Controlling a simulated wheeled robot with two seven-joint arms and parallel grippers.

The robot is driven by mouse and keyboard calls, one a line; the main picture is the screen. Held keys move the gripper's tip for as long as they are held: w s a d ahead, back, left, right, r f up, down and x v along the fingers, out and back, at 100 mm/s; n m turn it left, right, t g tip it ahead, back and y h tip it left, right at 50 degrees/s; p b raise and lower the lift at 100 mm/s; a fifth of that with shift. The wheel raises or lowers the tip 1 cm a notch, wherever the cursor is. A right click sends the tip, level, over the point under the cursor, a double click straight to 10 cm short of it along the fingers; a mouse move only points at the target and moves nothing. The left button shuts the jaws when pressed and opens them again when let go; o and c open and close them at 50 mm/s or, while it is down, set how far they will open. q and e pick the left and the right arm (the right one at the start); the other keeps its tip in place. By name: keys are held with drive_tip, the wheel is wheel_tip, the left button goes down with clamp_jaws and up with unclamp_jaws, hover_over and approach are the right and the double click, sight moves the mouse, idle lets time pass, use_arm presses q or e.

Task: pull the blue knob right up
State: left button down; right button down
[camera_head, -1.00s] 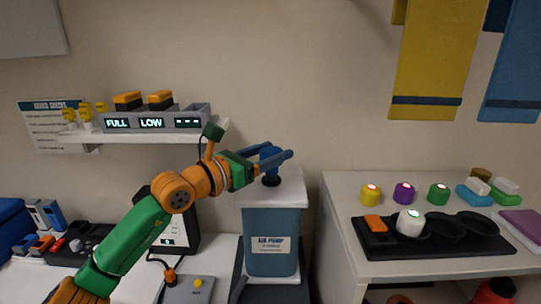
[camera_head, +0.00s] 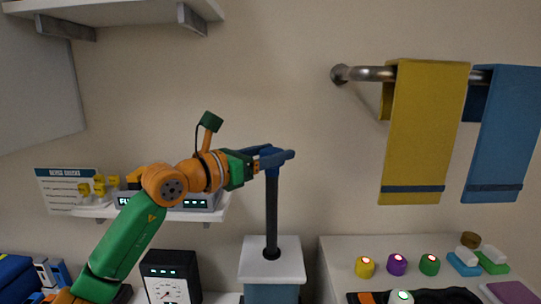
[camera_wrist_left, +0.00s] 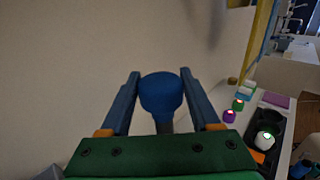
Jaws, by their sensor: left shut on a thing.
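The blue knob (camera_wrist_left: 162,95) shows between the two blue fingers of my left gripper (camera_wrist_left: 163,100) in the left wrist view. In the head view, my left gripper (camera_head: 275,157) is shut on the blue knob (camera_head: 270,152), which is partly hidden by the fingers. The knob tops a long dark rod (camera_head: 271,212) that stands upright out of the white lid (camera_head: 256,262) of the blue-grey air pump (camera_head: 268,293). A long stretch of rod is out above the lid. My right gripper is not in view.
A shelf with a display unit (camera_head: 196,203) is behind my left arm. A black gauge box (camera_head: 170,280) stands left of the pump. To the right, a white counter holds yellow (camera_head: 365,267), purple and green knobs. Yellow (camera_head: 425,130) and blue towels hang from a rail.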

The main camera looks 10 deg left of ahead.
sight(263, 153)
use_arm(q)
drive_tip(key=shift+a+r, duration=0.1)
drive_tip(key=shift+r, duration=0.4)
drive_tip(key=shift+c, duration=1.9)
unclamp_jaws()
drive_tip(key=shift+o, duration=1.3)
drive_tip(key=shift+f, duration=0.1)
drive_tip(key=shift+w+d+f, duration=0.1)
drive_tip(key=shift+d, duration=0.1)
drive_tip(key=s+b, duration=0.1)
drive_tip(key=s+a+f+b, duration=0.1)
drive_tip(key=shift+a+b, duration=0.2)
drive_tip(key=shift+b, duration=0.15)
drive_tip(key=v, duration=0.1)
drive_tip(key=b+v, duration=0.1)
drive_tip(key=v, duration=0.1)
drive_tip(key=b+v, duration=0.1)
drive_tip(key=shift+s+a+r, duration=0.15)
drive_tip(key=shift+s+r, duration=0.05)
drive_tip(key=shift+r, duration=0.1)
drive_tip(key=shift+s+a+r, duration=0.1)
drive_tip(key=shift+s+r, duration=0.1)
